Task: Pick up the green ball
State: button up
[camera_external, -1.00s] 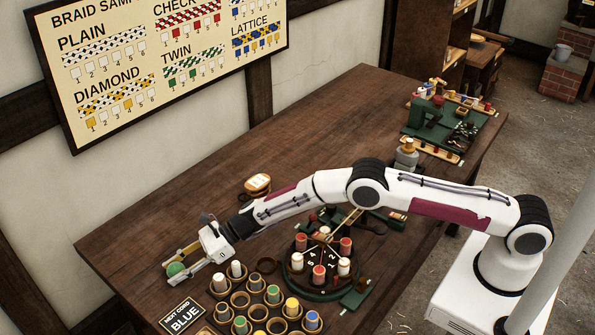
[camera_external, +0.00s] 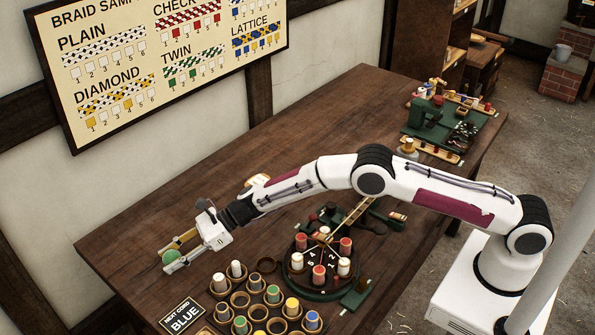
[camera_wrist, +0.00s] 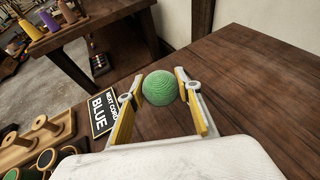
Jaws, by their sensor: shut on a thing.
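The green ball (camera_external: 170,257) is between the fingertips of my gripper (camera_external: 171,259) at the left part of the table in the external view. In the wrist view the round, textured green ball (camera_wrist: 160,88) sits between the two yellow-and-grey fingers of my gripper (camera_wrist: 160,90). My gripper is shut on it, with a finger on either side. The ball appears to be held above the wooden table (camera_external: 130,235).
A "NEXT CORD BLUE" sign (camera_external: 182,316) lies near the table's front edge. Beside it stands a rack of cups with coloured bobbins (camera_external: 273,294), and a round green braiding stand (camera_external: 320,285) is further right. The table behind my gripper is largely clear.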

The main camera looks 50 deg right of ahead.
aim_at(170, 253)
jog(key=shift+r, duration=2.4)
